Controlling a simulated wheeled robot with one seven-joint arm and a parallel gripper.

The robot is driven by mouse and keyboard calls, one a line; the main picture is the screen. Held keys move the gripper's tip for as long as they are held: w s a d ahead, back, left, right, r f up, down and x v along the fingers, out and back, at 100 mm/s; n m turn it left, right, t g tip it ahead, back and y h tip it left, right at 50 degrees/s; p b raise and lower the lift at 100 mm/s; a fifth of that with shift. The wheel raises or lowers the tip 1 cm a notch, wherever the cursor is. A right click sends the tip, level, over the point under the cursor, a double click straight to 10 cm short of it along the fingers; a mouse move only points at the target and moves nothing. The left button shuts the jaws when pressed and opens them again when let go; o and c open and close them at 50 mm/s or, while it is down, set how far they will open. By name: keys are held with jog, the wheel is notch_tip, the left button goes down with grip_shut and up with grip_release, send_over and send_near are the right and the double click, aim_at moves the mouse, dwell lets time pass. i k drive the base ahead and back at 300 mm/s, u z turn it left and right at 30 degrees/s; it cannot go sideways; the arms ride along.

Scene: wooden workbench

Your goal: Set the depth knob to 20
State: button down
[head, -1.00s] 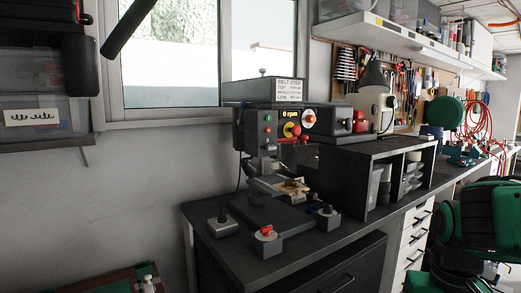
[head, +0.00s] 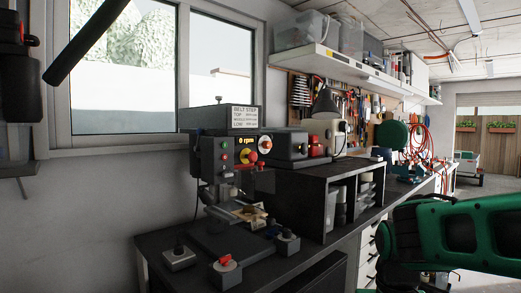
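A drill press (head: 235,165) stands on the dark bench by the window. Labels and scales are too small to read, so I cannot tell which is the depth knob. My green arm shows at the right; my gripper is out of view.
A dark open shelf unit (head: 318,200) stands right of the press. A dark bar (head: 95,45) hangs at the upper left. A vise-like green tool (head: 395,135) and hanging tools are farther back. Free floor lies at the far right.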

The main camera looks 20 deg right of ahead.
aim_at(266, 144)
jog(key=u, duration=1.05)
jog(key=k, duration=1.15)
jog(key=z, duration=1.05)
jog(key=i, duration=1)
